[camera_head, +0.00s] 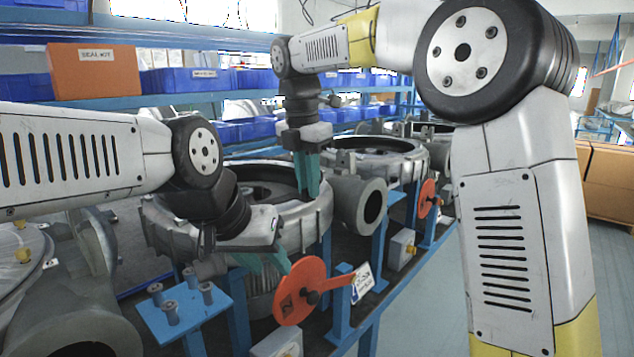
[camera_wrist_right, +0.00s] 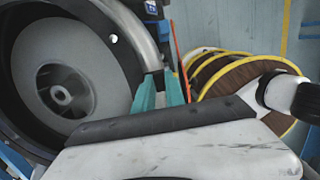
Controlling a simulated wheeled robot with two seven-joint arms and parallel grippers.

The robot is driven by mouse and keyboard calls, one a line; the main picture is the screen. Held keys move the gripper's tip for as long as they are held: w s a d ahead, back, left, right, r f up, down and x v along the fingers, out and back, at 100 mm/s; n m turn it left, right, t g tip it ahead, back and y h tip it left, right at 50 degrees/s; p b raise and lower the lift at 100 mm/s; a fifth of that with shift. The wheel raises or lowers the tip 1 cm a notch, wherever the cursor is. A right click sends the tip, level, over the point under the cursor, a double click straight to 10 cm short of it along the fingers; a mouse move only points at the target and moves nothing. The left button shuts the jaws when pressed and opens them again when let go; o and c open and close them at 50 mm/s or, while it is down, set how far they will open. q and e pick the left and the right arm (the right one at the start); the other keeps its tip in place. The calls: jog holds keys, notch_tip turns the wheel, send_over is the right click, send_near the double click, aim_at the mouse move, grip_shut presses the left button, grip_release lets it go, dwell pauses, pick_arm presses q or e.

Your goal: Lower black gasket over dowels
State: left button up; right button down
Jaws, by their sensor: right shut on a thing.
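My right gripper (camera_head: 307,178) points down at the far-right rim of the near round blower housing (camera_head: 318,212). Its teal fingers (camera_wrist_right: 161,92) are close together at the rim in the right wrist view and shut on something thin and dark. A dark ring (camera_wrist_right: 112,14) curves along the housing there; I take it for the black gasket, but cannot clearly separate it from the rim. I cannot tell whether it touches the housing. The dowels are not clearly visible.
A second housing (camera_head: 400,150) stands behind on the bench, with a grey pipe flange (camera_head: 372,207) between. A blue stand with several grey pegs (camera_head: 172,312) is at front left. A seal kit box (camera_head: 93,72) and blue bins are on shelves.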

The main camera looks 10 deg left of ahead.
jog(key=shift+f, duration=0.45)
dwell(0.4)
jog(key=c, duration=1.3)
grip_release()
jog(key=r, duration=0.7)
jog(key=shift+s+a+r, duration=0.25)
jog(key=shift+s+r, duration=0.15)
